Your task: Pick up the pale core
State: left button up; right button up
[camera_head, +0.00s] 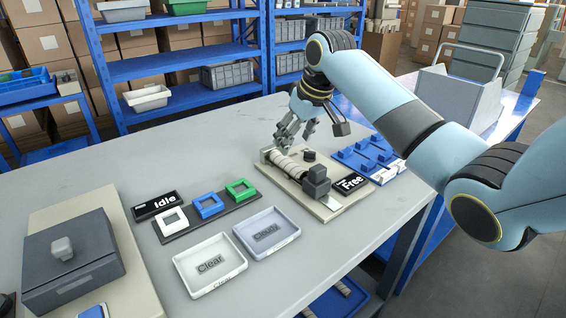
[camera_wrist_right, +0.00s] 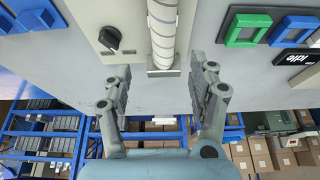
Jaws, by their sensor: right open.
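The pale core (camera_head: 292,166) is a whitish ringed cylinder lying on a cream base plate (camera_head: 330,206), beside a dark grey block (camera_head: 316,182). In the right wrist view the core (camera_wrist_right: 163,32) runs down from the top edge, its near end roughly level with the fingertips. My right gripper (camera_head: 294,143) is open and empty over the far end of the core. In the wrist view its fingers (camera_wrist_right: 164,76) stand on either side of the core's line, with a gap on both sides. My left gripper does not show.
A black knob (camera_wrist_right: 109,38) stands on the plate close to the left finger's side.

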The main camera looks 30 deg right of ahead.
aim_at(286, 159)
jog(key=x, duration=0.3)
jog(key=shift+f, duration=0.1)
jog(key=x, duration=0.3)
jog(key=b+x, duration=0.1)
jog(key=shift+w+a+f, duration=0.25)
jog(key=shift+a, duration=0.05)
jog(key=shift+w+f, duration=0.1)
jog(key=shift+f, duration=0.1)
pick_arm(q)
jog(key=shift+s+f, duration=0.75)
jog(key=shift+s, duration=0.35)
pick_arm(e)
jog(key=shift+f, duration=0.1)
jog(key=c, duration=1.2)
